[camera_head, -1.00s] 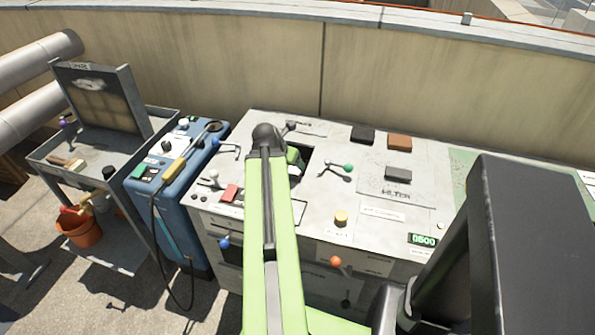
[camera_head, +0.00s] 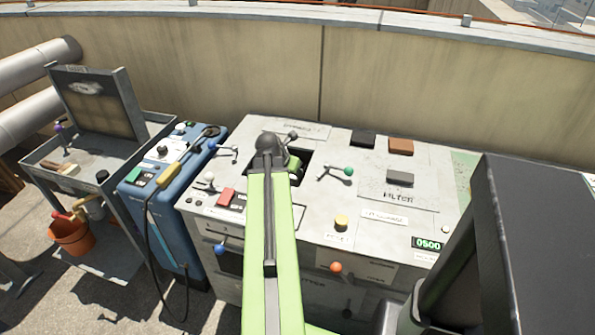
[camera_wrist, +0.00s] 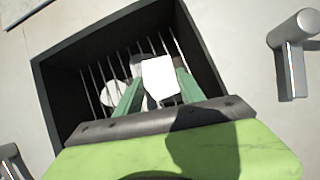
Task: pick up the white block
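The white block (camera_wrist: 159,79) shows in the wrist view inside a dark square recess (camera_wrist: 62,100) in the panel top. My gripper (camera_wrist: 160,84) reaches into this recess, with one green finger on each side of the block. Whether the fingers press on the block or only stand around it, I cannot tell. In the head view my arm covers much of the recess (camera_head: 303,158); the block and the fingertips are hidden there.
A white rounded thing (camera_wrist: 112,93) lies left of my fingers over thin wires in the recess. Levers stand close by, one with a green knob (camera_head: 349,171). Dark and brown blocks (camera_head: 400,146) lie further right. A blue unit (camera_head: 165,190) stands left.

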